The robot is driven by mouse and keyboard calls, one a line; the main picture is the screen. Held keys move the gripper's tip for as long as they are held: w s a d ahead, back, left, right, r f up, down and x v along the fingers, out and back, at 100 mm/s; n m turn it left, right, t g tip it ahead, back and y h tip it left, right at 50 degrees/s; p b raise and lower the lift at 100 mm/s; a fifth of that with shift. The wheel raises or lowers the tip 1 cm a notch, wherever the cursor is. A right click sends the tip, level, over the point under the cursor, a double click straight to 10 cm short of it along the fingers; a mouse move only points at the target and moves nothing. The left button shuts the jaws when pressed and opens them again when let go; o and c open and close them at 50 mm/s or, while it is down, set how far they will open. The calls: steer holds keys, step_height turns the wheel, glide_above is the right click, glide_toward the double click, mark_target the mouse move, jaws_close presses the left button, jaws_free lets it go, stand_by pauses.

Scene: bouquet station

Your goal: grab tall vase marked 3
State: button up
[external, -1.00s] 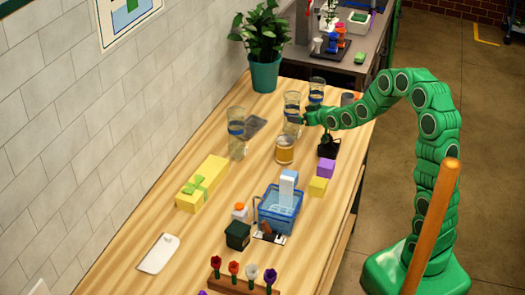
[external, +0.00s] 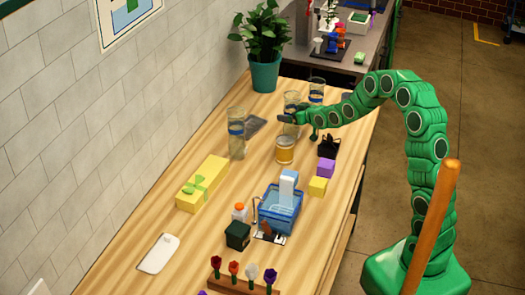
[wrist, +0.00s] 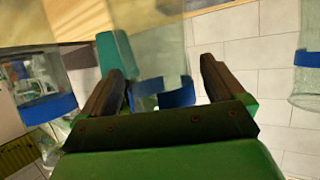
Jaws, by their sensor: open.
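Three tall clear glass vases with blue bands stand at the far end of the wooden table: a left vase (external: 236,140), a middle vase (external: 291,99) and a right vase (external: 316,90). No number mark is readable on any of them. My gripper (external: 284,118) is at the middle vase and hides its lower part. In the wrist view my gripper (wrist: 160,70) is open, and a blue-banded vase (wrist: 178,97) shows between its fingers. I cannot tell whether the fingers touch it. Other banded vases show at the left (wrist: 48,108) and right (wrist: 310,60) edges.
An amber glass (external: 284,150) stands just in front of my gripper. A potted plant (external: 264,75) is behind, by the wall. A dark flat item (external: 255,125), a black object (external: 329,146), purple block (external: 326,167) and blue basket (external: 280,215) are nearby.

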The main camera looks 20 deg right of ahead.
steer(key=shift+c, duration=0.3)
jaws_close()
stand_by(0.3)
